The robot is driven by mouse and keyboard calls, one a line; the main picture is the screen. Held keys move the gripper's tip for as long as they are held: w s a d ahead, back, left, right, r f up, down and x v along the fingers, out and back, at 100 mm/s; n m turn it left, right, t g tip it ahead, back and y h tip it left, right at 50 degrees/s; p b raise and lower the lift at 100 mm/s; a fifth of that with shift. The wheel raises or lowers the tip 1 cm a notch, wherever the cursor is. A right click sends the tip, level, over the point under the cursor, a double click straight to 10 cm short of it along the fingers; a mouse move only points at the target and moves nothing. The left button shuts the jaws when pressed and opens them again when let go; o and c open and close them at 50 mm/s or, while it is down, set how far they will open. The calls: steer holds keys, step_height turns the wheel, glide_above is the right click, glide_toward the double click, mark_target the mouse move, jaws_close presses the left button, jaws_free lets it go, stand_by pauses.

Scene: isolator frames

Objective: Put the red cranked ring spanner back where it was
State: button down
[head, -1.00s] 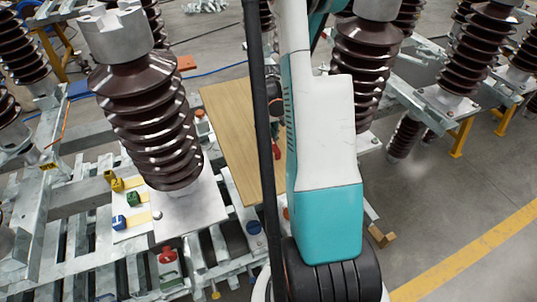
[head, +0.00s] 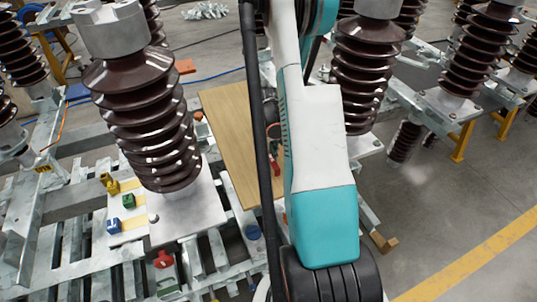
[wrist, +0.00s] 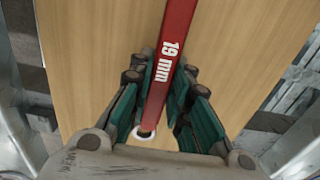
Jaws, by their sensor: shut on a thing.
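The red cranked ring spanner (wrist: 168,60), marked "19 mm", runs down the middle of the wrist view between the green-padded fingers of my gripper (wrist: 172,88). My gripper is shut on its shank. A pale ring shape shows at the spanner's lower end; its upper end runs out of the picture. Behind it lies a light wooden board (wrist: 90,60); I cannot tell whether the spanner touches it. In the head view a small red part of the spanner (head: 275,166) shows over the board (head: 228,130), beside my arm, which hides most of the gripper.
A large brown ribbed insulator (head: 145,120) stands left of the board on a metal frame. Yellow, green and blue blocks (head: 128,200) sit on a plate beside it. A red object (head: 163,259) is at lower left. Another insulator (head: 360,75) stands to the right, behind my arm.

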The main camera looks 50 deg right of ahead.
mark_target(269, 153)
steer(key=c, duration=1.5)
jaws_free()
steer(key=shift+f, duration=0.1)
step_height(269, 153, up, 12)
steer(key=p, duration=0.4)
steer(key=shift+p, duration=0.35)
